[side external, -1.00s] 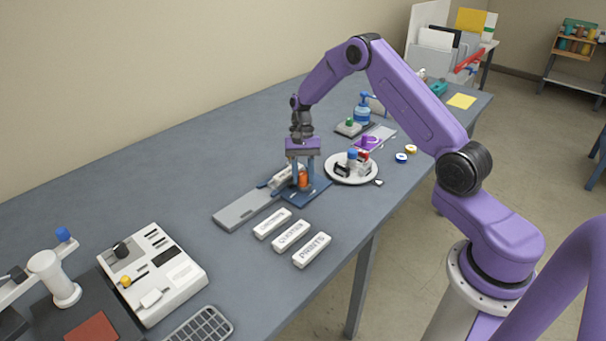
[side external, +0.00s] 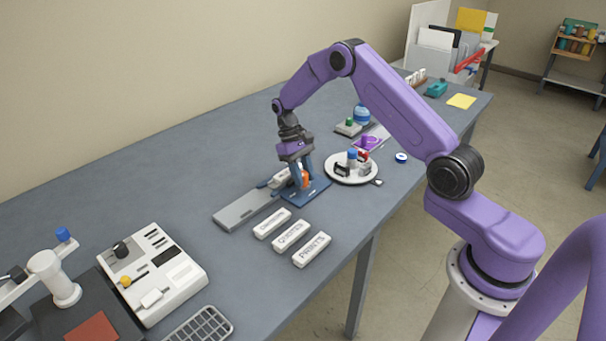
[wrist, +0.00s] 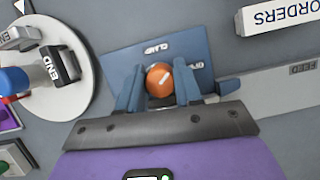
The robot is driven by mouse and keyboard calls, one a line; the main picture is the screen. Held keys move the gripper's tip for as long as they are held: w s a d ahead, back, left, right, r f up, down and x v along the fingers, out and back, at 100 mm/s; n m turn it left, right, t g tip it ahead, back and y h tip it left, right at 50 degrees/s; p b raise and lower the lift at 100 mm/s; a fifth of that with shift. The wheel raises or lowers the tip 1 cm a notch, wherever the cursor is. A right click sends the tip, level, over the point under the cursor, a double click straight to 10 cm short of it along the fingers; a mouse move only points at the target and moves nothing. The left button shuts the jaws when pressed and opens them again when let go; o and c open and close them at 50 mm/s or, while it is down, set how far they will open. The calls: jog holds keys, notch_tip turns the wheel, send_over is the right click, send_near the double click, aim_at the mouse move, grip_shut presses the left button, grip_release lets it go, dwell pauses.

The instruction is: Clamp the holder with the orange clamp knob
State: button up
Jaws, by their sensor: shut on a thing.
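The orange clamp knob (side external: 306,179) stands on a blue clamp base (side external: 318,188) that is marked CLAMP in the wrist view. In the wrist view the knob (wrist: 159,77) has a pale pointer line and sits between my two blue fingers. My gripper (wrist: 157,88) is shut on the knob and leans in the side view. A white holder (side external: 281,178) lies in the fixture just left of the fingers, partly hidden by them. The grey feed rail (side external: 245,209) runs from the base to the lower left.
Several white labelled blocks, including PRINTS (side external: 311,249), lie in front of the fixture. A round white tray (side external: 334,175) with small END pieces (wrist: 62,63) stands close to its right. A white control box (side external: 155,272) is at the lower left. The table behind the rail is clear.

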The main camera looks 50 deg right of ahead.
jog(key=n+h, duration=0.1)
jog(key=n, duration=0.1)
jog(key=n+h, duration=0.1)
jog(key=n, duration=0.2)
jog(key=shift+r+n+t, duration=0.1)
jog(key=shift+n+t, duration=0.2)
jog(key=shift+n+t+h, duration=0.4)
jog(key=shift+n+h, duration=0.4)
jog(key=shift+n, duration=1.4)
jog(key=o, duration=1)
jog(key=shift+o, duration=0.2)
jog(key=v, duration=1.7)
jog(key=shift+r, duration=0.15)
jog(key=shift+a, duration=0.1)
